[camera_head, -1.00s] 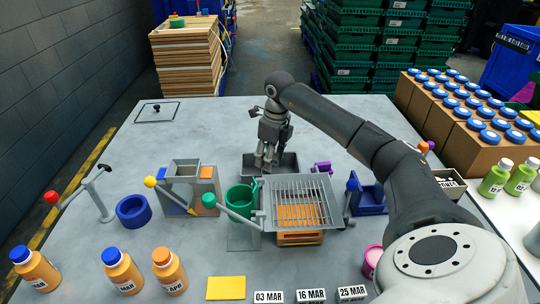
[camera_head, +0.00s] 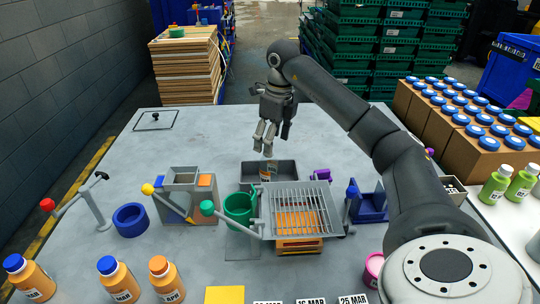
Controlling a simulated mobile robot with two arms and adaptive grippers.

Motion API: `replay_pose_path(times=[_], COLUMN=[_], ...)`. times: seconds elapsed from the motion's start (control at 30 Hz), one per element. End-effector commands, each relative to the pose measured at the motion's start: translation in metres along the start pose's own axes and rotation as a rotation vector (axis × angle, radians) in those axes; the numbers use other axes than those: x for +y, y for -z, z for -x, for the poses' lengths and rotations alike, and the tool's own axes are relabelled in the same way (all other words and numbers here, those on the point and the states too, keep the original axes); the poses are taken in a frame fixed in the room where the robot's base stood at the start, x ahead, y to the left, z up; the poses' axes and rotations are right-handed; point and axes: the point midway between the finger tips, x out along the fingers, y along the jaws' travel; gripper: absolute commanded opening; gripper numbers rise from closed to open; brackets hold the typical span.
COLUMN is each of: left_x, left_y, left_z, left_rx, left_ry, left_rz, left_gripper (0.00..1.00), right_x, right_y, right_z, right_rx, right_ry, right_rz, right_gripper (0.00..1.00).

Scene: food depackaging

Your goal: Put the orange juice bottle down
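My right gripper (camera_head: 264,146) hangs above a grey tray (camera_head: 288,166) behind the wire grid, fingers pointing down and slightly parted, with nothing between them. Something small with orange and a pale label (camera_head: 265,171) shows inside the tray below the fingers; it looks like part of a juice bottle, mostly hidden by the tray wall. Three orange juice bottles stand at the front left: one with a blue cap (camera_head: 30,279), another with a blue cap (camera_head: 120,279) and one with an orange cap (camera_head: 166,280). My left gripper is not in view.
A wire grid (camera_head: 300,209), a green cup (camera_head: 240,208), a grey box (camera_head: 187,196) with levers and a blue ring (camera_head: 131,219) crowd the middle of the table. Date blocks (camera_head: 352,300) and a yellow card (camera_head: 224,295) lie in front. The back left of the table is mostly clear.

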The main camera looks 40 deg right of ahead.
Motion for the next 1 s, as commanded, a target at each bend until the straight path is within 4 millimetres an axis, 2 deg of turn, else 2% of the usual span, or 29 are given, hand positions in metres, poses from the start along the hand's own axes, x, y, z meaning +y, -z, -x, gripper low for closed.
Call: replay_pose_path(times=[0.1,0.3,1.0], left_x=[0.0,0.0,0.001], left_y=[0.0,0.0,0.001], left_z=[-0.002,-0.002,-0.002], left_rx=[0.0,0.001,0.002], left_ry=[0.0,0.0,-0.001], left_rz=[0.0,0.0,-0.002], left_gripper=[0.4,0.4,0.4], right_x=[0.0,0.0,0.0], right_y=[-0.001,0.0,0.0], right_z=[0.018,0.032,0.033], right_rx=[-0.002,0.0,0.001], right_ry=[0.0,-0.001,-0.001], right_rz=[0.0,0.0,0.0], right_gripper=[0.7,0.7,0.7])
